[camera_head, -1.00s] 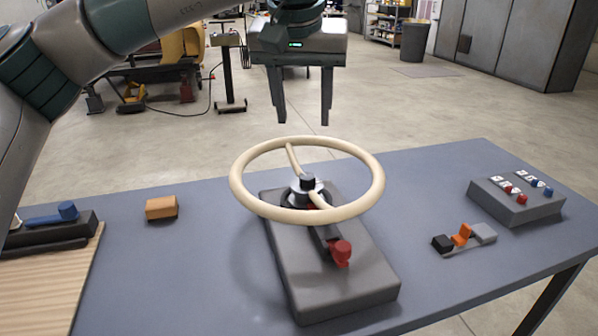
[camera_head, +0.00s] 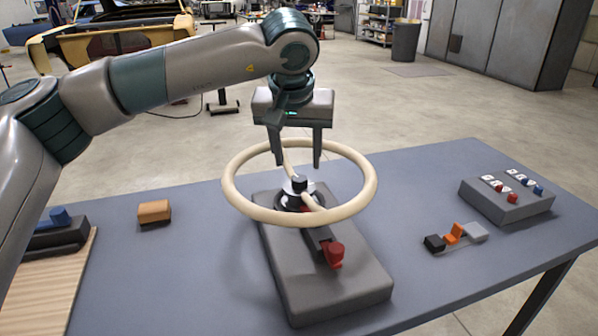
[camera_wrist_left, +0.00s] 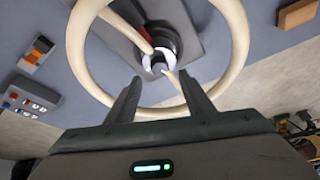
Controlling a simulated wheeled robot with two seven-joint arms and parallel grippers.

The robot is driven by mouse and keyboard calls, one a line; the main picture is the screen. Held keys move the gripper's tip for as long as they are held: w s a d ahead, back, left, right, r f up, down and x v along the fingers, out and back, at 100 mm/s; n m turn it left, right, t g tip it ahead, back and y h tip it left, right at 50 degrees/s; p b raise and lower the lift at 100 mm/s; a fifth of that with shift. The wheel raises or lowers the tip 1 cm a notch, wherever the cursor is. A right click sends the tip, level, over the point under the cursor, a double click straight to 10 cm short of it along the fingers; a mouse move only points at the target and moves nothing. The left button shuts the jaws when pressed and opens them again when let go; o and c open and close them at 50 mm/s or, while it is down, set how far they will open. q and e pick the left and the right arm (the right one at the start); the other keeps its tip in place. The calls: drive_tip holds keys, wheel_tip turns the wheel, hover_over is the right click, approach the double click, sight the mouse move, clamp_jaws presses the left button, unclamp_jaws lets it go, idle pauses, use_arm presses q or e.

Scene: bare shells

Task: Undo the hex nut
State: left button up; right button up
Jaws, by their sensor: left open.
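A cream steering wheel (camera_head: 362,200) is mounted on a grey block (camera_head: 330,292). At its hub a dark nut-like piece (camera_head: 299,183) sits on a pale silver collar; it is too small to be sure of its hex shape. In the left wrist view the hub (camera_wrist_left: 158,62) shows as a dark centre in a bright ring. My left gripper (camera_head: 297,165) is open and empty, fingers pointing down over the far part of the wheel, above and behind the hub. In the left wrist view its fingertips (camera_wrist_left: 162,81) are apart, short of the hub. My right gripper is not in view.
A red knob (camera_head: 333,254) on a dark lever sits on the block. An orange block (camera_head: 154,211) lies left. A grey button box (camera_head: 508,203) and small black, orange and grey switches (camera_head: 455,236) are right. A wooden board (camera_head: 50,285) is at the left edge.

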sight(299, 178)
use_arm(q)
drive_tip(key=x, duration=0.5)
drive_tip(key=shift+w+f, duration=0.15)
drive_tip(key=shift+f, duration=0.4)
drive_tip(key=shift+w, duration=0.1)
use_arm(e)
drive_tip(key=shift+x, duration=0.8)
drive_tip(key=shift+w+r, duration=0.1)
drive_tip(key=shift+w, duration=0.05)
